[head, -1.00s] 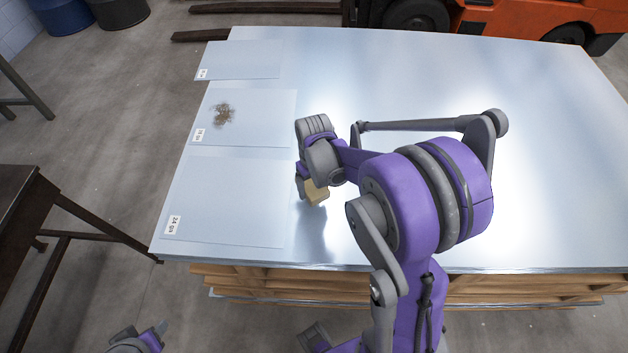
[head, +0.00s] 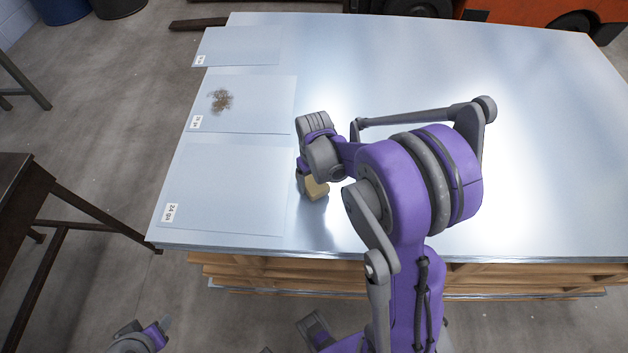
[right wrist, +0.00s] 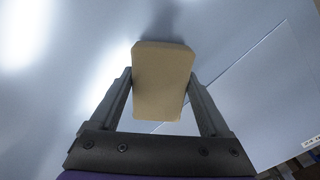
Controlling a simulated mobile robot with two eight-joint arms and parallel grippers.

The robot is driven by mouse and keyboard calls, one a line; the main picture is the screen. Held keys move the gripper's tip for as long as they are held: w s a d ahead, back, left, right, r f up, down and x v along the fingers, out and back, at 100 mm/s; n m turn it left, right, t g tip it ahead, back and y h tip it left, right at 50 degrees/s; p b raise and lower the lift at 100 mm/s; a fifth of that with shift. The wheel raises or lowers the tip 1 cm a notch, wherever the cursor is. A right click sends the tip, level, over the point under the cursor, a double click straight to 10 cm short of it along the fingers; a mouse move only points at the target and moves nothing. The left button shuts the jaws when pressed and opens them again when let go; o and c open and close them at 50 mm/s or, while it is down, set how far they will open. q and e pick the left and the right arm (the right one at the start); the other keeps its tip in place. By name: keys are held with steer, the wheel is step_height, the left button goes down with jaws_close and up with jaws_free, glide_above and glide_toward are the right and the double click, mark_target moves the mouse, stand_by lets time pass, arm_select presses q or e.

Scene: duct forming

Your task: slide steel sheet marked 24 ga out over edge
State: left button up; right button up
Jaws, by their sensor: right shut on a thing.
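The steel sheet marked 24 ga (head: 225,185) lies flat at the near left of a big metal-topped stack, its label at its lower left. Its left edge is close to the stack's left edge. My right gripper (head: 312,180) is shut on a tan block (head: 316,189), just right of that sheet. In the right wrist view the block (right wrist: 162,80) sits between the two fingers, and a sheet (right wrist: 255,95) with a cut-off label lies to the right. I cannot tell whether the block touches the metal. My left gripper (head: 155,333) is partly in view at the bottom left, away from the stack.
A sheet with a brown smudge (head: 255,108) and a smaller labelled sheet (head: 245,47) lie farther back on the stack (head: 545,150). A dark table (head: 20,190) stands left, across a floor gap. An orange forklift (head: 530,10) is behind.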

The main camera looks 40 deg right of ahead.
mark_target(288, 189)
steer(key=shift+f+b, duration=0.55)
steer(key=shift+f, duration=0.05)
stand_by(0.3)
steer(key=shift+w+a+r, duration=0.1)
steer(key=shift+w+a, duration=0.7)
steer(key=shift+a, duration=0.2)
steer(key=shift+w+a, duration=0.1)
steer(key=shift+w+a, duration=0.7)
steer(key=shift+a, duration=0.15)
steer(key=shift+w+a, duration=0.1)
steer(key=shift+w+a, duration=0.65)
steer(key=shift+a, duration=0.25)
steer(key=shift+f, duration=0.2)
